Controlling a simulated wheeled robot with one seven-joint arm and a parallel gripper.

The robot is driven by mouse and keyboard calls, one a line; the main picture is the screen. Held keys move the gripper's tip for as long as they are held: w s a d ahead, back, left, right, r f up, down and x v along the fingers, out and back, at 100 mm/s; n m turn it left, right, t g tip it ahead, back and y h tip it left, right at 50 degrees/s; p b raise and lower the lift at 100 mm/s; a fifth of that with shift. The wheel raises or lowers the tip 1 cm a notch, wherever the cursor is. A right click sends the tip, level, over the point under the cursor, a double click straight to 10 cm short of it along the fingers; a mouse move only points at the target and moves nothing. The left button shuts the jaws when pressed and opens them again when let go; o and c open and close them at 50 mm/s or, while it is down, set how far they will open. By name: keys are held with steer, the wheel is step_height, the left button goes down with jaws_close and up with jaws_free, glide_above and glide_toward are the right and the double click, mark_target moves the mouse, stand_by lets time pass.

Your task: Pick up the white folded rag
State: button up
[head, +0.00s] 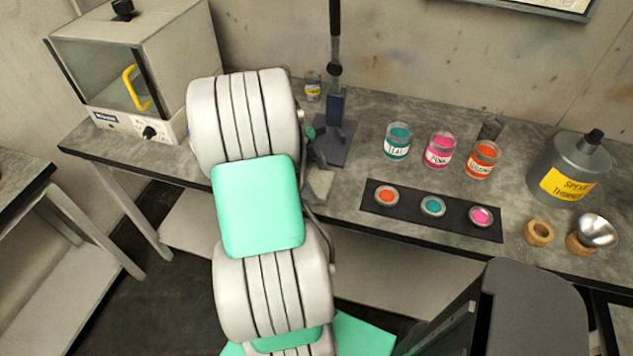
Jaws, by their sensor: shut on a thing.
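A pale grey-white patch, which looks like the white folded rag (319,186), shows just right of my arm at the front edge of the bench. Its left part is hidden behind my white and mint-green arm. Small dark parts of my gripper (313,153) show at the arm's right side, just above the rag. The gripper is shut on the rag, though the fingertips are mostly hidden. I cannot tell whether the rag touches the bench.
A blue-grey stand (335,140) is close behind the gripper. A dark strip (410,206) with three paint cups lies to the right, with paint jars (398,142) behind. A thinner can (570,165) stands far right. A glass-fronted cabinet (105,75) stands left.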

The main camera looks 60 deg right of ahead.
steer(key=shift+r, duration=0.4)
steer(key=a+r, duration=0.1)
steer(key=r, duration=0.1)
steer(key=a+r, duration=0.2)
steer(key=r, duration=0.1)
steer(key=w+a+r, duration=0.1)
steer(key=r, duration=0.2)
steer(key=shift+a+b, duration=0.35)
steer(key=shift+a, duration=0.05)
steer(key=w+a+r, duration=0.1)
steer(key=a+r, duration=0.3)
steer(key=a, duration=0.5)
